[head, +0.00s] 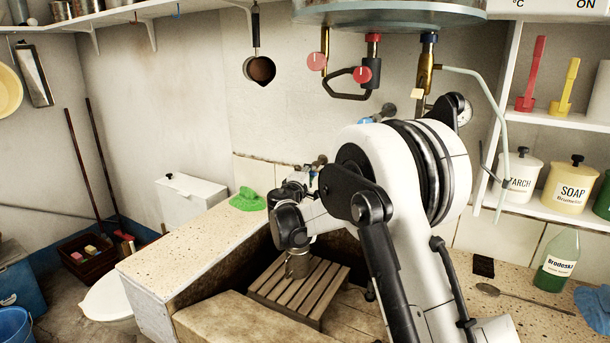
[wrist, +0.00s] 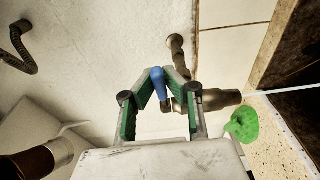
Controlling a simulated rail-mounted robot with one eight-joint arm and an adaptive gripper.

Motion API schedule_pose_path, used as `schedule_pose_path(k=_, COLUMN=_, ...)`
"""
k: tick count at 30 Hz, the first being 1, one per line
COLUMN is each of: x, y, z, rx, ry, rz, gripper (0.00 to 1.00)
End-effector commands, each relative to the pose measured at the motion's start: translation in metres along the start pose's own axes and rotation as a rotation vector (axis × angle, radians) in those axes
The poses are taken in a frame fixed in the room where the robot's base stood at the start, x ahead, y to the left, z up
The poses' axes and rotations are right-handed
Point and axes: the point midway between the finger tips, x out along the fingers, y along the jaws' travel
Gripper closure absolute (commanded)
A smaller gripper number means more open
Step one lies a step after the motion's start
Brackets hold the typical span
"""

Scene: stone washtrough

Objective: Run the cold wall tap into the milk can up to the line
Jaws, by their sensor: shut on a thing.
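The cold wall tap is a brass tap with a blue lever. In the wrist view the tap body (wrist: 215,99) comes off the wall, and its blue lever (wrist: 159,84) lies between the green-padded fingers. My gripper (wrist: 163,88) is shut on this lever. In the head view my gripper (head: 311,174) is at the wall behind the trough, small and partly covered by my arm. A small grey metal can (head: 298,266), likely the milk can, stands upright on a slatted wooden rack (head: 323,292) in the trough, below my wrist. The line and any water are not visible.
A green cloth (head: 247,200) lies on the trough's left ledge. Overhead hangs a heater (head: 390,14) with red knobs (head: 361,75). To the right are a green bottle (head: 558,262), a spoon (head: 520,297) and a shelf with jars. A pan (head: 260,70) hangs on the wall.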

Motion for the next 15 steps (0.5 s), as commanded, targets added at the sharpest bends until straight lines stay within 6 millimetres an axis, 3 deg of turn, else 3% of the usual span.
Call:
schedule_pose_path(k=1, x=-0.0002, y=0.0, z=-0.0001, rx=0.0, ry=0.0, rz=0.0, gripper=1.0)
schedule_pose_path(k=2, x=-0.0002, y=0.0, z=-0.0001, rx=0.0, ry=0.0, rz=0.0, gripper=0.88)
schedule_pose_path(k=6, x=-0.0002, y=-0.0001, z=-0.0002, rx=0.0, ry=0.001, rz=0.0, gripper=0.71)
schedule_pose_path(k=15, x=-0.0021, y=-0.0001, z=-0.0004, rx=0.0, ry=0.002, rz=0.0, gripper=0.71)
